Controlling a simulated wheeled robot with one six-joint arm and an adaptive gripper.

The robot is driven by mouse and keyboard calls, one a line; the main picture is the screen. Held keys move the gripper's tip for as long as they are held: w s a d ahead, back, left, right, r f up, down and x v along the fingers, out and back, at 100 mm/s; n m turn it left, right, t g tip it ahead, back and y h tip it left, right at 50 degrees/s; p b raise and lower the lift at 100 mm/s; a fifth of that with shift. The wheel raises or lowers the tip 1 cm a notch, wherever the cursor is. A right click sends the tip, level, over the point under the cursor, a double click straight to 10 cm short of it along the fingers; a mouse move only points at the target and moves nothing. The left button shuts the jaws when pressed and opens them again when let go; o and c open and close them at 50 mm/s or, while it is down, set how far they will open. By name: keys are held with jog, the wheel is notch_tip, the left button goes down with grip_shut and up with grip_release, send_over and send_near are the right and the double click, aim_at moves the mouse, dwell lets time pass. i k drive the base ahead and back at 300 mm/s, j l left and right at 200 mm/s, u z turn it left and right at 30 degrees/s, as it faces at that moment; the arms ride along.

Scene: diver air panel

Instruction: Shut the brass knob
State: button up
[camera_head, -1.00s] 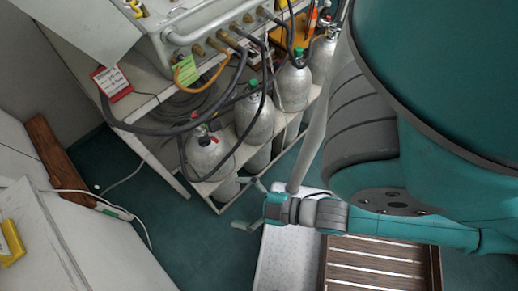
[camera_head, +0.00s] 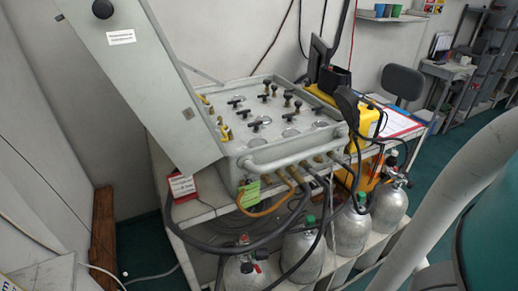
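The grey air panel (camera_head: 245,145) stands open on a white bench, its top face carrying several black T-handles and small knobs. Small brass-yellow fittings (camera_head: 225,131) sit along the panel's left edge. Brass-coloured stems with dark tops (camera_head: 298,106) stand toward the right of the face. At this size I cannot tell which of these is the brass knob, or whether it is open or shut. My gripper is out of view. Only a pale tube-like part and a teal part of my arm show at the right, apart from the panel.
The raised grey lid (camera_head: 150,80) stands at the panel's left. Black hoses and an orange hose (camera_head: 262,212) hang from the front. Several silver cylinders (camera_head: 389,205) stand below. Green floor (camera_head: 445,150) shows at right.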

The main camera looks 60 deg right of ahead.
aim_at(269, 182)
jog(key=z, duration=1.25)
